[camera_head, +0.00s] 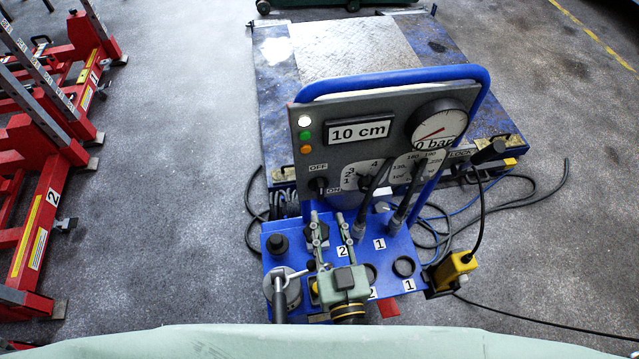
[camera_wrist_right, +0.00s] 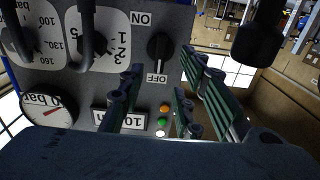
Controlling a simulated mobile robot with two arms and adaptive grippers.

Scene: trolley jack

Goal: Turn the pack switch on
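The pack switch is a black rotary knob (camera_head: 318,186) at the lower left of the grey control panel (camera_head: 300,100), between the OFF and ON labels. My right gripper (camera_head: 328,214) is below and in front of the switch, over the blue tray. Its two green-grey fingers are apart with nothing between them. In the right wrist view the fingers point toward the panel, with the knob beyond their tips. My left gripper is not in view.
The panel carries lamps, a 10 cm display (camera_head: 358,131), a pressure gauge (camera_head: 437,127) and upright levers (camera_head: 402,205) right of the switch. The blue tray (camera_head: 345,262) holds a black knob (camera_head: 278,244). Cables run on the right; red stands (camera_head: 45,215) are at the left.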

